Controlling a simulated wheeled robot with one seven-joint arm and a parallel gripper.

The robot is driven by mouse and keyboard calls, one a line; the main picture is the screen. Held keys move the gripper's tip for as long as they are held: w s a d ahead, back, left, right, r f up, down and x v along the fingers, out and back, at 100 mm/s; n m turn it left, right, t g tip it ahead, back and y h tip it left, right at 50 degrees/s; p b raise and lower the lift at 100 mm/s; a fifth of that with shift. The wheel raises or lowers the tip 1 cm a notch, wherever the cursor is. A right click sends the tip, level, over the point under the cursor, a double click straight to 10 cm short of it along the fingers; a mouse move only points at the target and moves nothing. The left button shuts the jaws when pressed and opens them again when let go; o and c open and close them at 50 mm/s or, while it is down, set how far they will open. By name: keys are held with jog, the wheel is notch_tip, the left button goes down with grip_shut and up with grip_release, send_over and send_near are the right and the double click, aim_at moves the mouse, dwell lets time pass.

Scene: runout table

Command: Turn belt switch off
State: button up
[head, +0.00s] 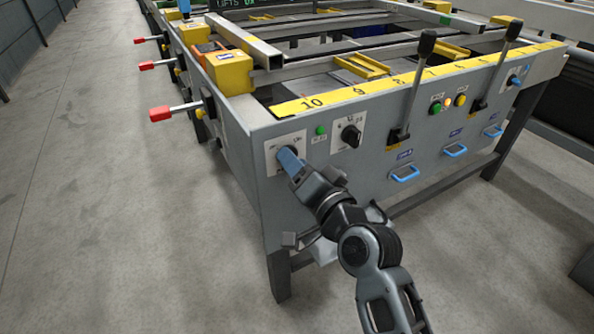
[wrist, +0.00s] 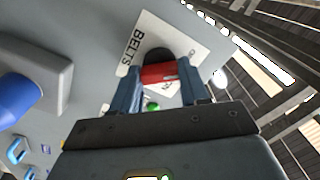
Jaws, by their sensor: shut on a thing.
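The belt switch has a red handle (wrist: 158,73) on a dark round base, mounted on a white plate marked BELTS (wrist: 198,38) in the wrist view. In the head view the white plate (head: 274,155) is at the left end of the grey front panel, and my gripper hides the switch there. My gripper (head: 288,154) reaches the plate from the front right. In the wrist view its blue fingers (wrist: 160,68) stand on either side of the red handle and are shut on it. The plate's lettering is partly hidden, so I cannot read the handle's setting.
Right of the plate are a green light (head: 321,130) and a black rotary knob (head: 351,136). Further right stand two black levers (head: 412,90) (head: 498,62) and blue pull handles (head: 405,174). Red-tipped levers (head: 161,113) stick out left. The floor (head: 100,230) at left is clear.

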jog(key=shift+f+n+b, duration=0.1)
jog(key=shift+n+b, duration=0.2)
jog(key=shift+n, duration=0.3)
jog(key=o, duration=1.1)
jog(key=shift+c, duration=0.2)
jog(key=v, duration=0.7)
jog(key=shift+s+d+p, duration=0.25)
jog(key=shift+s+p, duration=0.05)
jog(key=shift+s, duration=0.05)
